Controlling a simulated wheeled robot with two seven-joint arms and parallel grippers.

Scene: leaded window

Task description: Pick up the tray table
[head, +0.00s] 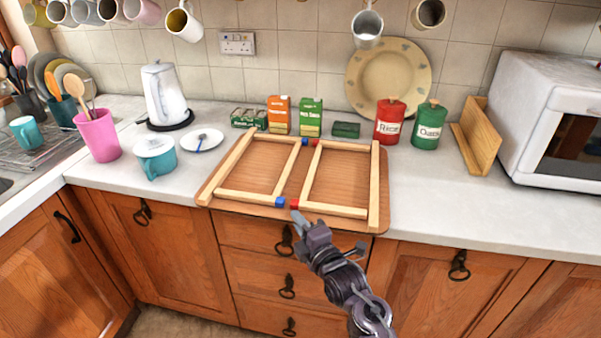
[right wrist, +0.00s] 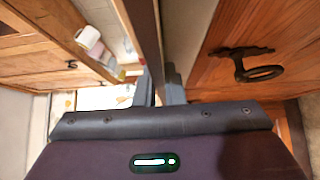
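The tray table (head: 270,180) lies flat on the worktop near its front edge, underside up, in the head view. It is a brown wooden board with rounded corners. Pale wooden legs lie folded on it as two frames, with blue and red ends. My left gripper is not in view.
A blue lidded cup (head: 157,160) and a white plate (head: 202,140) stand left of the tray table. Boxes (head: 310,118), a red canister (head: 389,122) and a green canister (head: 430,125) stand behind. Mugs (head: 367,28) hang above.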

